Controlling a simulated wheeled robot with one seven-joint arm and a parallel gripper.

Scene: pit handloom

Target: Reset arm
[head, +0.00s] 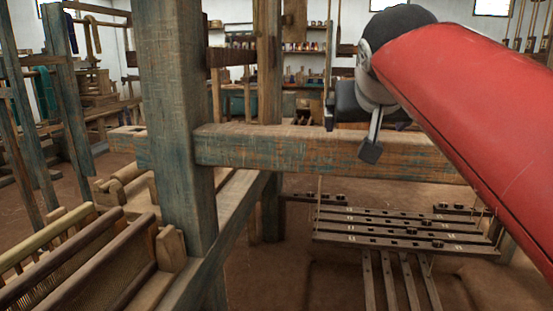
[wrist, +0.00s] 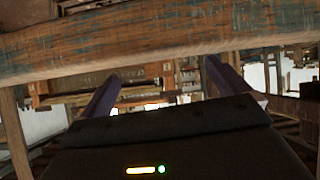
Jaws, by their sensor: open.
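My red arm comes in from the right in the head view and ends in my gripper (head: 350,137), which has a dark body and hangs at the loom's horizontal beam (head: 300,150). One finger overlaps the beam's face in the picture; I cannot tell whether it touches. In the wrist view the two fingers of my gripper (wrist: 159,84) stand well apart, with nothing held between them. The worn, blue-flecked beam also crosses the top of the wrist view (wrist: 160,40), close to the fingers.
A thick upright post (head: 178,120) stands left of my gripper. Slatted wooden reed frames (head: 85,260) lie at the lower left. Treadle bars (head: 400,228) hang low under the beam. Shelves with spools (head: 300,47) stand at the back. Bare floor (head: 280,285) shows below.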

